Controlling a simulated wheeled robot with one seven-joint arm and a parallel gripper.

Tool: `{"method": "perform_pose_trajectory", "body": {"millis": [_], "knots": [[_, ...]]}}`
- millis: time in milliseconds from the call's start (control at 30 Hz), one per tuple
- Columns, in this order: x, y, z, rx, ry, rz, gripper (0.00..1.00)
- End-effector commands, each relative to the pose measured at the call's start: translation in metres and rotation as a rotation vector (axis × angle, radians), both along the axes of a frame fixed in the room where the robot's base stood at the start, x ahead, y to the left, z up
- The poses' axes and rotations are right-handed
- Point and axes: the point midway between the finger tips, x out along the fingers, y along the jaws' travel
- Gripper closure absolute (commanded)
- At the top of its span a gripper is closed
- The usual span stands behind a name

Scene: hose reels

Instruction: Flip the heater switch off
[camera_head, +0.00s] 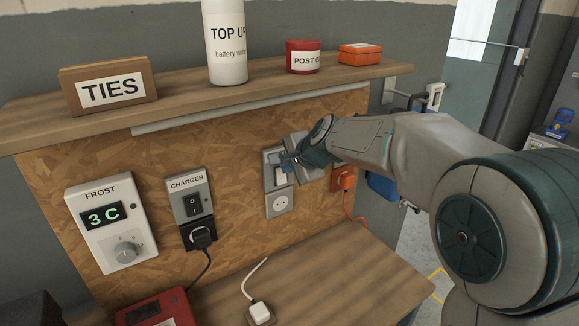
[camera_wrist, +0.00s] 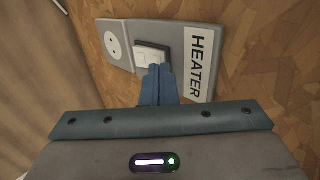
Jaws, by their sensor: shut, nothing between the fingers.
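The heater switch (camera_wrist: 151,58) is a white rocker on a grey wall plate (camera_wrist: 198,84) with a white HEATER label (camera_wrist: 201,62). My gripper (camera_wrist: 157,70) is shut and empty, its blue fingertips at the rocker's near edge in the wrist view. They look close to or touching it; I cannot tell which. The fingers hide part of the rocker. In the head view my gripper (camera_head: 287,161) is in front of the same plate and covers most of its label; the switch (camera_head: 281,176) shows partly below it. The rocker's on or off position is not clear.
A white socket (camera_head: 280,203) is directly below the switch. The CHARGER switch (camera_head: 192,206) with a black plug and the FROST thermostat (camera_head: 110,222) are to the left. An orange plug (camera_head: 345,178) is to the right. A shelf (camera_head: 190,112) juts out above; a bench (camera_head: 340,270) lies below.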

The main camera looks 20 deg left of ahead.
Motion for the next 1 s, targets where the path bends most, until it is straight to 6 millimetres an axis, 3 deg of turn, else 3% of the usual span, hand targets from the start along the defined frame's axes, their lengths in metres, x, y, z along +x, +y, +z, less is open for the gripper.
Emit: {"method": "perform_pose_trajectory", "body": {"millis": [333, 400, 700, 1000], "knots": [[-0.023, -0.028, 0.002, 0.001, -0.004, 0.006, 1.00], [-0.030, -0.033, 0.023, 0.002, -0.007, 0.009, 1.00], [-0.051, -0.067, 0.071, 0.000, -0.004, -0.003, 1.00], [-0.060, -0.073, 0.085, 0.000, 0.000, 0.001, 1.00]]}}
